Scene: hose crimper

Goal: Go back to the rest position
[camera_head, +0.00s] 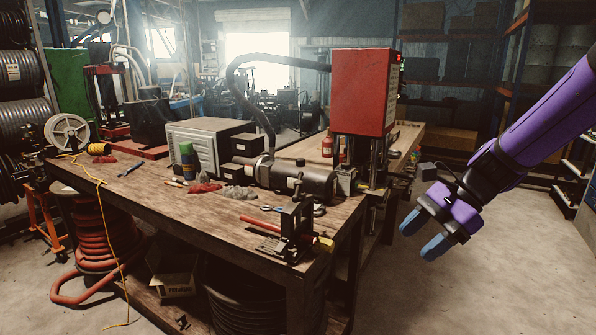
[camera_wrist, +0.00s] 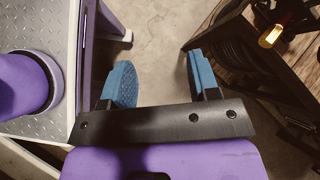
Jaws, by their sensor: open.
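My gripper (camera_head: 424,234) hangs at the end of my purple arm at the right of the head view, in the air to the right of the workbench (camera_head: 135,190). Its two blue fingers are apart, with nothing between them. In the wrist view the open fingers (camera_wrist: 160,82) show bare concrete floor between them. The hose crimper, with its red upper housing (camera_head: 360,92), stands at the bench's right end, to the left of my gripper and apart from it.
A vise-like fixture (camera_head: 296,228) with a red rod stands at the bench's front right corner. A grey metal box (camera_head: 200,145) and a dark motor cylinder (camera_head: 305,180) stand on the bench. Shelving lines the right wall. The floor (camera_head: 500,280) below my gripper is clear.

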